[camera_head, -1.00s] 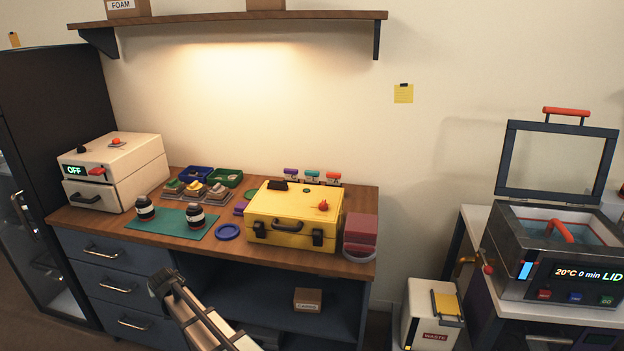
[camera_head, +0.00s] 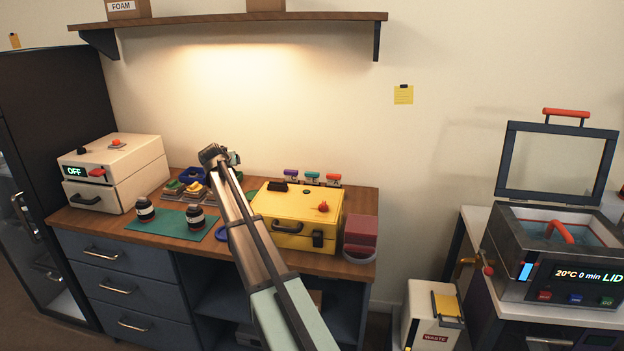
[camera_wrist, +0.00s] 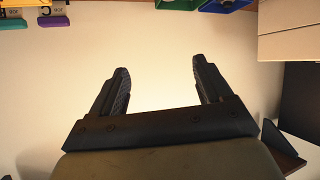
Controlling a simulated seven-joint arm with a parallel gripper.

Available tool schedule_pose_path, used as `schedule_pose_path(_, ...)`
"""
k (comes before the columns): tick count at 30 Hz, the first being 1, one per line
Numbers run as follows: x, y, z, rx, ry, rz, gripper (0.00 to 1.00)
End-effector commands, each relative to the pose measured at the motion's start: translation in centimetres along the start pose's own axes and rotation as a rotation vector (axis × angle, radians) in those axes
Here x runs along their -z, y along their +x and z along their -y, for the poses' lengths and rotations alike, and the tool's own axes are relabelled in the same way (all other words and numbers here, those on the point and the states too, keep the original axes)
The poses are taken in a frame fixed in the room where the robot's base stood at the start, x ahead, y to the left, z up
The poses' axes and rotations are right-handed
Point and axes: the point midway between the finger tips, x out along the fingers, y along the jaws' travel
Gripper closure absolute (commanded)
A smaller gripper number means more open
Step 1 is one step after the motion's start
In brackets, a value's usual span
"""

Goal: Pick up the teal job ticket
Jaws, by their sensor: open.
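The teal job ticket (camera_head: 312,176) stands at the back of the wooden bench, behind the yellow case, between a purple ticket (camera_head: 291,173) and a red ticket (camera_head: 333,178). In the wrist view its teal edge (camera_wrist: 12,24) shows at the top left corner, next to the purple one (camera_wrist: 57,19). My gripper (camera_head: 220,152) is raised above the back of the bench, left of the tickets and apart from them. In the wrist view my gripper (camera_wrist: 160,80) has its two dark fingers spread, with nothing between them.
The yellow case (camera_head: 285,208) stands in front of the tickets. Small trays (camera_head: 192,174) lie below my gripper. A cream box (camera_head: 118,170) with a drawer stands at the left. Dark jars (camera_head: 146,210) stand on a green mat (camera_head: 165,226). A shelf (camera_head: 240,17) hangs above.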

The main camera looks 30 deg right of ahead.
Motion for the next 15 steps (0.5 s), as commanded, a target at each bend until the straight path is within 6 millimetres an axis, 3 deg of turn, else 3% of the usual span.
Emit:
schedule_pose_path(1,1.2,1.2,-3.3,-0.04,0.019,0.022,0.21)
schedule_pose_path(6,1.2,4.1,-12.9,-0.129,0.109,0.167,0.21)
schedule_pose_path(12,-0.5,6.3,-22.6,-0.184,0.224,0.359,0.21)
schedule_pose_path(15,-1.2,6.7,-26.1,-0.197,0.266,0.43,0.21)
